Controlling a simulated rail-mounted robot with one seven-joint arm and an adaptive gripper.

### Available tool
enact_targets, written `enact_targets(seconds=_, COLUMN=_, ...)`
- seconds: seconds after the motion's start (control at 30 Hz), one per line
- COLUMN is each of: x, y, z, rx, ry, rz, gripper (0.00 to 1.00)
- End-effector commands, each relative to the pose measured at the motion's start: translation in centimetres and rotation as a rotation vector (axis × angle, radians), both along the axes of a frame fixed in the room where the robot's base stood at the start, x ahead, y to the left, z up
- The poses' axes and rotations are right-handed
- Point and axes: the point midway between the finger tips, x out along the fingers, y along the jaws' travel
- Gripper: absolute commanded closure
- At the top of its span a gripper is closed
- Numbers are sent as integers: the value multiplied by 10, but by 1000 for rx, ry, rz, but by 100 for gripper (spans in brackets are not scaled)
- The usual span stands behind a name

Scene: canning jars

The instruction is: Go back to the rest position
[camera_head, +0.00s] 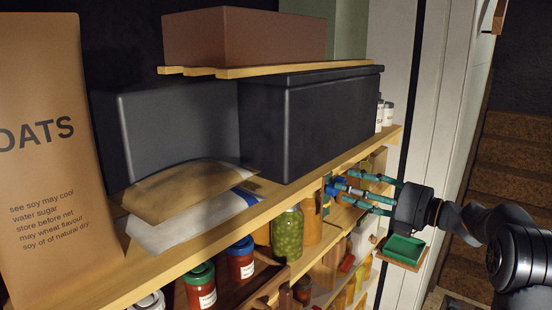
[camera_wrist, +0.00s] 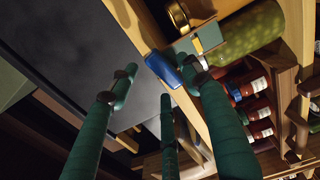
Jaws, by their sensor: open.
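My gripper (camera_head: 346,188) has teal fingers and is at the right of the head view, beside the front edge of the wooden shelf (camera_head: 205,255). Its fingers are spread and point left. In the wrist view my gripper (camera_wrist: 158,85) shows its fingers apart. A small blue piece (camera_wrist: 163,70) lies near the fingertips at the shelf edge; whether a finger touches it I cannot tell. It also shows partly behind the fingers in the head view. No thing is seen clamped between the fingers.
A dark box (camera_head: 315,120) stands on the shelf behind the fingers. A green-filled jar (camera_head: 288,235) and red jars (camera_head: 200,285) stand below. A green tray (camera_head: 404,249) is under my gripper. A white upright (camera_head: 430,90) rises at the right.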

Motion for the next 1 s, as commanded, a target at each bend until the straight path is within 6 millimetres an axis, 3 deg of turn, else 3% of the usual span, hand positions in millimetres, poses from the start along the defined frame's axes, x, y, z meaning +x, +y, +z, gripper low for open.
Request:
enact_targets(seconds=0.13, x=18, y=24, z=0, rx=0, ry=0, rz=3, gripper=52)
enact_targets(seconds=0.43, x=15, y=21, z=1, rx=-135, ry=-168, rz=0, gripper=52)
enact_targets(seconds=1.0, x=16, y=16, z=7, rx=-140, ry=-180, rz=-21, gripper=52)
